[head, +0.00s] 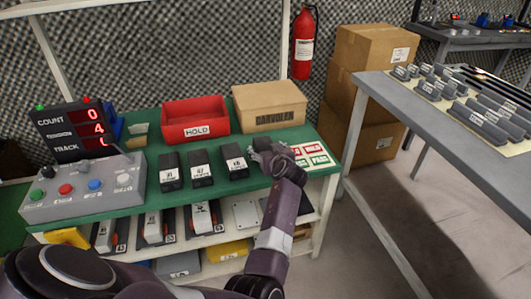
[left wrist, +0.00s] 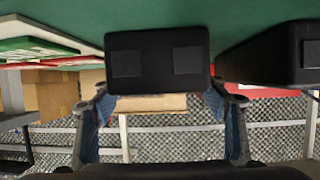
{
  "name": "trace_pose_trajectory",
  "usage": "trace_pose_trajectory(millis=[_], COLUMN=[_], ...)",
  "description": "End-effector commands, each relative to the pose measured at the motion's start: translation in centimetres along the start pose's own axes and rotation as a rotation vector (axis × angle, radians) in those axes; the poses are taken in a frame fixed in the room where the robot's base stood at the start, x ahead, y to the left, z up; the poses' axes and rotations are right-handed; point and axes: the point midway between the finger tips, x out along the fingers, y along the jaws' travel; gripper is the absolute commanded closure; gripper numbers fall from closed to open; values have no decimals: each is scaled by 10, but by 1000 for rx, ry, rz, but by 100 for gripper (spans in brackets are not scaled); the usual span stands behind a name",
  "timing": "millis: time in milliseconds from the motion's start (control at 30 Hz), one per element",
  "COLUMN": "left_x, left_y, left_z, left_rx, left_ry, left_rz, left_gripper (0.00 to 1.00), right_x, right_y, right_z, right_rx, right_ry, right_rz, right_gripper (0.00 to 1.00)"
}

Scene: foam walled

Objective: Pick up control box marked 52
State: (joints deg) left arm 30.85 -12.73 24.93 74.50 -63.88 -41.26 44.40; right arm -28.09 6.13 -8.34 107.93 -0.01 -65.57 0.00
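Black control boxes stand in a row on the green bench top (head: 145,207): a left one (head: 169,170), a middle one (head: 201,166) and a right one (head: 235,161). Their white labels are too small to read surely; I cannot tell which is 52. My left gripper (head: 268,152) is at the right end of this row and hides what is under it. In the left wrist view a black box (left wrist: 158,65) lies between the spread fingers (left wrist: 160,100), close to both fingertips. Whether they touch it is unclear. My right gripper is out of view.
Another black box (left wrist: 285,55) stands close beside the fingers. Behind the row are a red HOLD bin (head: 194,118) and a cardboard box (head: 268,104). A button panel (head: 85,188) is at the left. Red and green cards (head: 312,155) lie right of the gripper.

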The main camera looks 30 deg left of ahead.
Motion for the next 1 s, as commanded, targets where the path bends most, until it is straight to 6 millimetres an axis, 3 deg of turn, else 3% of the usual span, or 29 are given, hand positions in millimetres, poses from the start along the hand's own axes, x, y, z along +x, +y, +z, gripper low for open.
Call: trace_pose_trajectory(millis=[67,467,900,1000], left_x=[0,0,-4,-8], left_y=[0,0,0,1], left_z=[0,0,-11,-22], left_rx=[0,0,-3,-3], left_ry=[0,0,5,6], left_rz=[0,0,1,1], left_gripper=[42,86,87,87], right_x=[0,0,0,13], right_y=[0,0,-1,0], right_z=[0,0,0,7], right_rx=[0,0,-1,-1], right_ry=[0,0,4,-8], right_rz=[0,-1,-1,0], right_gripper=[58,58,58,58])
